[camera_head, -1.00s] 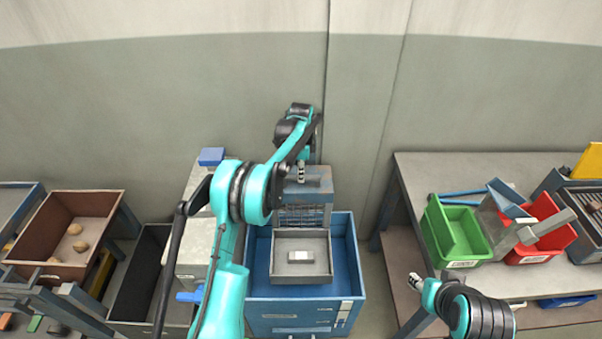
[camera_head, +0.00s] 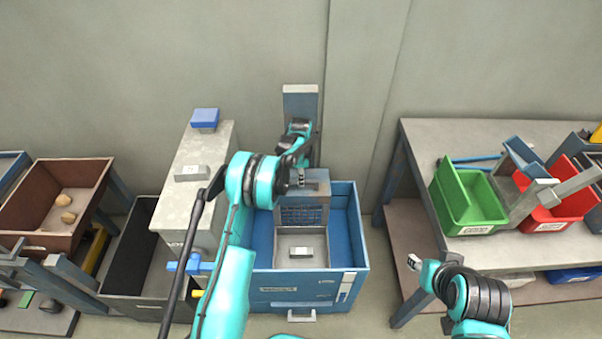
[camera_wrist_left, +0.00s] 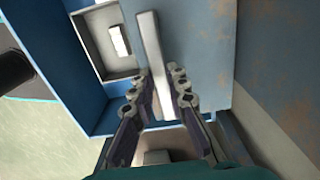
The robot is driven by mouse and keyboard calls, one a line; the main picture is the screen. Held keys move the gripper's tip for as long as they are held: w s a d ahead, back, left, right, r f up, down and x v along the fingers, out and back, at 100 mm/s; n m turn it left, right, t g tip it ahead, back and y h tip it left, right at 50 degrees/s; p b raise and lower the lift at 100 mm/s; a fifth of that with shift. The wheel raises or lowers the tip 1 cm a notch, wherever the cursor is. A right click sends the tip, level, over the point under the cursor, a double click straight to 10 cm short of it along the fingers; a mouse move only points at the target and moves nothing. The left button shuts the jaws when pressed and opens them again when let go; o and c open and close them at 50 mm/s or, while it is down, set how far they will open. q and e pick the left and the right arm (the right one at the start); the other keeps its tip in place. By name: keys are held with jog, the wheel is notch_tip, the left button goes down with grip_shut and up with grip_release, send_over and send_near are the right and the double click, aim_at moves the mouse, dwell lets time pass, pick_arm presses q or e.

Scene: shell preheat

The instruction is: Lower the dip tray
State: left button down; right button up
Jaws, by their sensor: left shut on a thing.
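The grey dip tray (camera_head: 286,241) sits down inside the blue tank (camera_head: 345,235), with a small pale block (camera_head: 301,252) lying in it. A blue-grey carriage (camera_head: 318,184) with a mesh-like front stands behind the tray. My left gripper (camera_head: 300,178) is at the carriage's top. In the left wrist view my left gripper (camera_wrist_left: 165,80) is shut on a pale grey bar handle (camera_wrist_left: 150,40), which runs up between the fingers. The tray (camera_wrist_left: 90,28) and block (camera_wrist_left: 120,40) also show there. My right gripper (camera_head: 413,262) is apart from the tank, small, its jaws unclear.
A grey upright post (camera_head: 301,100) rises behind the carriage. A tall pale cabinet (camera_head: 195,160) and brown bin (camera_head: 95,175) stand to the left. A bench (camera_head: 430,140) with a green bin (camera_head: 455,210) and red bin (camera_head: 578,208) is at right.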

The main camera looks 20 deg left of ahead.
pick_arm(q)
notch_tip(320, 180, down, 2)
jog(key=shift+f+b, duration=0.25)
jog(key=shift+b, duration=0.15)
jog(key=shift+s, duration=0.1)
jog(key=shift+f, duration=0.1)
jog(key=c, duration=1.5)
grip_release()
jog(key=shift+f, duration=0.15)
jog(key=shift+r, duration=0.2)
notch_tip(320, 180, up, 12)
jog(key=shift+f, duration=0.1)
